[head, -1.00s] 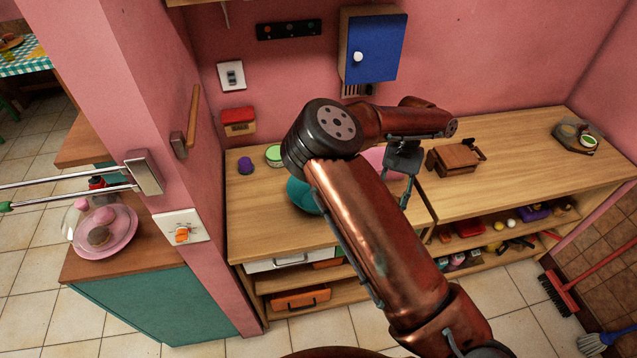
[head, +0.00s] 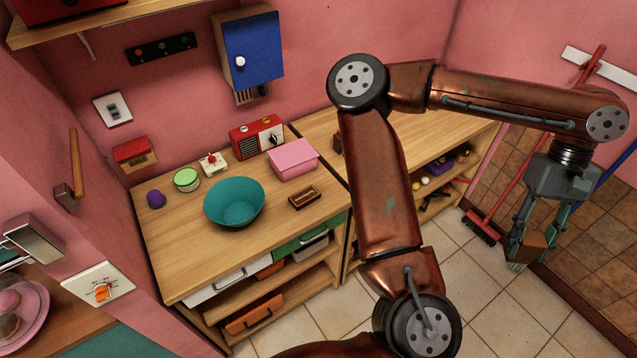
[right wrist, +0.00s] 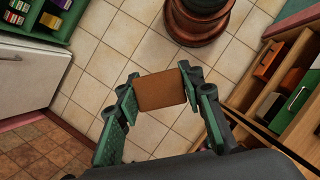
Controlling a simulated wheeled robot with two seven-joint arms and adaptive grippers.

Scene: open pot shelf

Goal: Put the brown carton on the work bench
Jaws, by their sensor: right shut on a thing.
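The brown carton (head: 529,246) is held between the fingers of my right gripper (head: 533,238), out to the right in the head view, in the air in front of the brown tiled area. In the right wrist view the carton (right wrist: 162,91) sits between both green fingers (right wrist: 162,98), above the tiled floor. The work bench cannot be named for certain; a wooden counter (head: 172,261) stands at the left and centre, with a second wooden counter (head: 316,131) beside it, partly hidden by my right arm. My left gripper is not in view.
On the left counter stand a teal bowl (head: 234,203), a pink box (head: 293,159), a red radio (head: 257,137), a small wooden tray (head: 304,197) and a green-lidded tub (head: 187,180). Its front strip is clear. A red broom (head: 482,226) leans at the right.

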